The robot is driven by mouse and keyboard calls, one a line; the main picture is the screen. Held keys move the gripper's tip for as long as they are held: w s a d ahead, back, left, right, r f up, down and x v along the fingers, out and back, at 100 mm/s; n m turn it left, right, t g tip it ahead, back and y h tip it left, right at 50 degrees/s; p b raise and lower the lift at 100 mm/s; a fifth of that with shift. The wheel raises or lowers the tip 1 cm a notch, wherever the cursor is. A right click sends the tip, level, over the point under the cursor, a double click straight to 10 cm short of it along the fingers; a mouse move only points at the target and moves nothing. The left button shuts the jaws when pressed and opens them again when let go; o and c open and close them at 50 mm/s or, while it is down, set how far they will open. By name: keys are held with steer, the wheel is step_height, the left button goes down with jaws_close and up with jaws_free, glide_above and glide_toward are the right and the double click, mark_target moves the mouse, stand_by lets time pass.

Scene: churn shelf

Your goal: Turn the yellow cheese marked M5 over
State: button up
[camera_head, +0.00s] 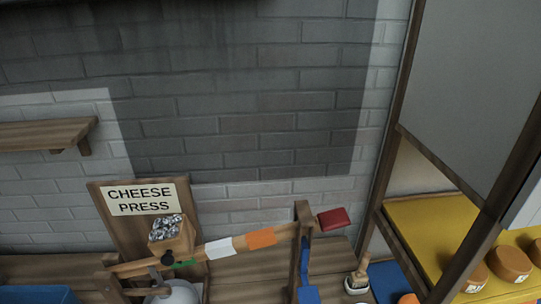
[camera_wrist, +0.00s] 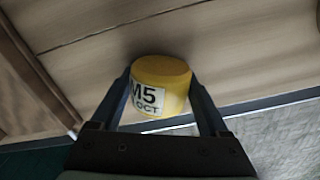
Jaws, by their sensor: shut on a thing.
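In the wrist view, the yellow cheese (camera_wrist: 163,80) is a short round block with a white label reading "M5 OCT" on its side. My gripper (camera_wrist: 160,98) is shut on the cheese, with one dark finger on each side of it. The label faces toward the camera, left of the middle. The cheese is close to a wooden board surface behind it; I cannot tell whether it touches. Neither my gripper nor the M5 cheese can be made out in the head view.
In the head view, a cheese press (camera_head: 138,225) with a striped lever (camera_head: 225,247) stands on a wooden bench. A brush (camera_head: 357,279) stands right of it. At far right, a yellow shelf (camera_head: 428,222) holds orange-brown cheeses (camera_head: 510,263). A wooden wall shelf (camera_head: 45,133) is empty.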

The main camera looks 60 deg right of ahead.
steer(key=shift+f, duration=0.2)
stand_by(0.3)
steer(key=o, duration=1.3)
steer(key=shift+o, duration=0.2)
step_height(320, 180, up, 13)
steer(key=shift+b, duration=0.4)
